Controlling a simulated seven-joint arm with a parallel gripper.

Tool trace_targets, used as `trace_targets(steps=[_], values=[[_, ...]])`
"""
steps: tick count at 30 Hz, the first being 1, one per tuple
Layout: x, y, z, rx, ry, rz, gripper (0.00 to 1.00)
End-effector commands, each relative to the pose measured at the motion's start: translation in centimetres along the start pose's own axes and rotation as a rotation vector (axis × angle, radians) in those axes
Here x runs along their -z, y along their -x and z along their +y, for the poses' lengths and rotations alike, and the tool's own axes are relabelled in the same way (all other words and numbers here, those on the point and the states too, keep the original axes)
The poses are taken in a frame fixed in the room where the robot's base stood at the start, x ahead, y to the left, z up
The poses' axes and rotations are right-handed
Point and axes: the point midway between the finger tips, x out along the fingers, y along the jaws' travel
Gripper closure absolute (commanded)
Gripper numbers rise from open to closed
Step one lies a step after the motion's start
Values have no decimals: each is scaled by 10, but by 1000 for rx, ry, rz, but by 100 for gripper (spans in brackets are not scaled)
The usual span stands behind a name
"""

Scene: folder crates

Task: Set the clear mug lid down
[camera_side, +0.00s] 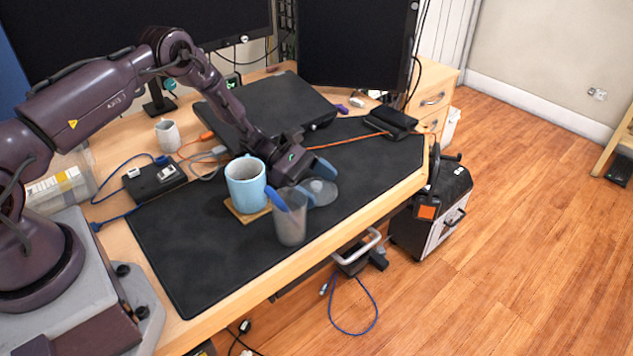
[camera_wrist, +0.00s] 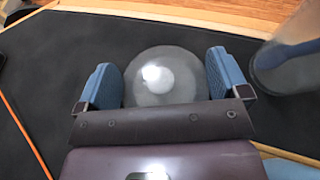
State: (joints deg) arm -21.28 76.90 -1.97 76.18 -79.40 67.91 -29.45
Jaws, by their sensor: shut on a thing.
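The clear mug lid (camera_side: 319,192) is a round, see-through disc with a small knob. My gripper (camera_side: 316,181) is shut on it, with the blue fingers at its two sides. In the wrist view the lid (camera_wrist: 165,80) sits between the two blue fingers of my gripper (camera_wrist: 165,84). The lid is low over the dark desk mat; I cannot tell if it touches the mat. A light blue mug (camera_side: 246,187) stands upright on a wooden coaster (camera_side: 240,213), to the left of my gripper.
A closed laptop (camera_side: 265,105) lies behind.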

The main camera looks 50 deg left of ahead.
Motion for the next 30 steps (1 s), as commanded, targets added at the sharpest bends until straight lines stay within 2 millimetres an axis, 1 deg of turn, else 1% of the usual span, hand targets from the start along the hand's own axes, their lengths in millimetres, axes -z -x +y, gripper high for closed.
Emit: trace_targets(steps=[6,7,8,15,17,19,24,25,27,30], values=[[4,-2,0,0,0,-1,29],[4,-2,0,0,1,0,2],[4,-2,0,0,1,0,0],[2,-1,0,1,0,0,0],[-2,0,0,1,-1,0,0],[-10,4,0,1,-2,1,0],[-8,39,1,-5,2,0,0],[-18,39,1,-2,-4,-2,0],[-32,44,0,-1,-4,-1,0],[-49,51,0,-2,-3,0,0]])
